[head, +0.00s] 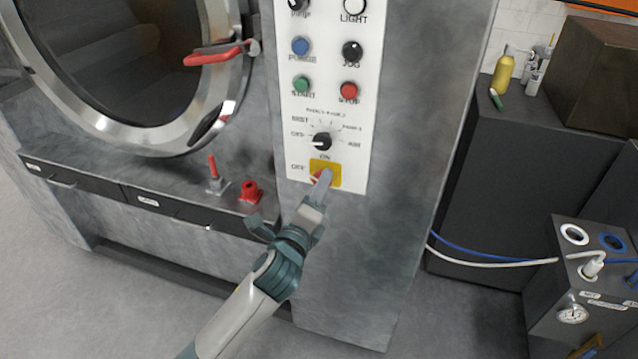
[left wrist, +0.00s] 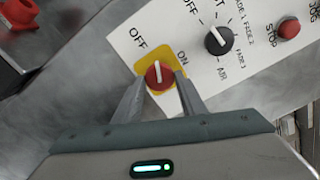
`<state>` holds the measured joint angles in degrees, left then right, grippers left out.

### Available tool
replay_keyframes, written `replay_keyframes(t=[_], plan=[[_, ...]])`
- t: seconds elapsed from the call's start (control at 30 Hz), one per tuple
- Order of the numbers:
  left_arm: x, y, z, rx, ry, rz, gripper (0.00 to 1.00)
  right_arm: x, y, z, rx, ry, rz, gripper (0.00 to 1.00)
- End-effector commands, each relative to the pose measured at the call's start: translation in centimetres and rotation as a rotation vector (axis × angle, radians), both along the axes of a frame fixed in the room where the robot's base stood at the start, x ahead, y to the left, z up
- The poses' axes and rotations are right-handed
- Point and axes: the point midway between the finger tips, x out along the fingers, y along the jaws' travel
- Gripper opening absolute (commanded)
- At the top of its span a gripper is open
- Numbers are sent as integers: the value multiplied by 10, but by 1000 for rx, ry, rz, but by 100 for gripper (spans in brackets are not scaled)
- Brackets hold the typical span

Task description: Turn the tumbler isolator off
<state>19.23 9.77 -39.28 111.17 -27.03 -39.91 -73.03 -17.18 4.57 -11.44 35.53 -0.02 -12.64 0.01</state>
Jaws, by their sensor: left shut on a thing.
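The tumbler isolator is a red rotary knob with a white pointer on a yellow plate (head: 334,167), low on the white control panel. In the left wrist view, the red knob (left wrist: 159,74) sits between the two fingers of my left gripper (left wrist: 161,83). The white pointer stands between the OFF and ON labels. In the head view, my left gripper (head: 321,181) reaches up to the plate and covers most of the knob. It is shut on the knob. My right gripper is not in view.
Above the isolator are a black selector knob (head: 322,141), a green start button (head: 302,84) and a red stop button (head: 349,91). The round tumbler door (head: 187,138) with a red handle (head: 213,56) is at left. A red valve (head: 250,192) stands on the ledge.

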Motion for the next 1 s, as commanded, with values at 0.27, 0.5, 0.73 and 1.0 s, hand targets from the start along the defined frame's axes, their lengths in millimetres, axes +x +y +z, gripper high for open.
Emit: replay_keyframes(t=[0.27,0.5,0.73,1.0], plan=[[0,0,1,-232,78,1,15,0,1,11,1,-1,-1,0],[0,0,0,-364,121,1,15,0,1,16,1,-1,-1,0],[0,0,0,-419,138,1,15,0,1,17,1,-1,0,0],[0,0,0,-427,141,1,15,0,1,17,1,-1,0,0]])
